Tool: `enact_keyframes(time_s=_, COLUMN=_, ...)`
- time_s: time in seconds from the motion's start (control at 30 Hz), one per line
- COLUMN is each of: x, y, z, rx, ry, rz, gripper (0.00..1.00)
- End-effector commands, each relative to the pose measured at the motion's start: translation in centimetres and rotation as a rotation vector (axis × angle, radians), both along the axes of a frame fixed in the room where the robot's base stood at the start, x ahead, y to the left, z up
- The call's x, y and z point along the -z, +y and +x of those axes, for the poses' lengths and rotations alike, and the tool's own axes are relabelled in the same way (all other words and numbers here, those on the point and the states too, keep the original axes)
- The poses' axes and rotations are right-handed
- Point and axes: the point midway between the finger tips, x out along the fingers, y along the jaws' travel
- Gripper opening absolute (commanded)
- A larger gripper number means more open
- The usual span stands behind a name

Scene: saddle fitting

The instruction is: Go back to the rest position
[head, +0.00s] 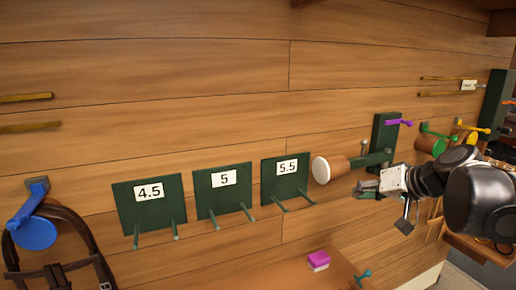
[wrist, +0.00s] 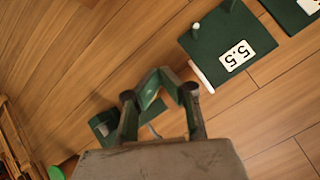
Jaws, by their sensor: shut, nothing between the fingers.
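My gripper (head: 366,189) is at the right of the head view, in front of the wood wall. It appears just below the wooden cylinder with a white end (head: 321,170), which sits on a dark green wall bracket (head: 386,132). I cannot tell the depth gap between them. In the wrist view my gripper's fingers (wrist: 162,80) come together at the tips with nothing between them. The green 5.5 panel (wrist: 228,50) is beyond them at upper right, and it also shows in the head view (head: 284,190). No saddle can be made out.
Panels 4.5 (head: 150,213) and 5 (head: 223,198) with pegs project left of 5.5. A blue holder (head: 34,232) with brown straps hangs far left. A purple and white block (head: 318,260) and a teal hook (head: 363,277) are on the wooden surface below. Purple (head: 398,122) and yellow (head: 472,127) hooks project at right.

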Motion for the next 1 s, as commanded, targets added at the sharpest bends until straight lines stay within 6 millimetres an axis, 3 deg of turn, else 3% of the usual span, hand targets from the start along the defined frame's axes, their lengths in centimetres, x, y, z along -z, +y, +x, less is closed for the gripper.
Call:
enact_keyframes(time_s=0.03, x=0.6, y=1.4, z=-1.7, rx=-0.006, ry=0.029, rz=-0.029, gripper=0.00)
enact_keyframes(time_s=0.2, x=3.0, y=4.2, z=-7.1, rx=0.002, ry=0.117, rz=-0.134, gripper=0.00)
enact_keyframes(time_s=0.4, x=5.8, y=5.8, z=-13.1, rx=0.025, ry=0.184, rz=-0.268, gripper=0.00)
enact_keyframes(time_s=0.6, x=8.4, y=5.9, z=-18.2, rx=0.055, ry=0.209, rz=-0.400, gripper=0.00)
enact_keyframes(time_s=0.8, x=9.9, y=5.4, z=-20.9, rx=0.080, ry=0.208, rz=-0.480, gripper=0.00)
enact_keyframes(time_s=1.0, x=10.2, y=5.2, z=-21.4, rx=0.087, ry=0.206, rz=-0.498, gripper=0.00)
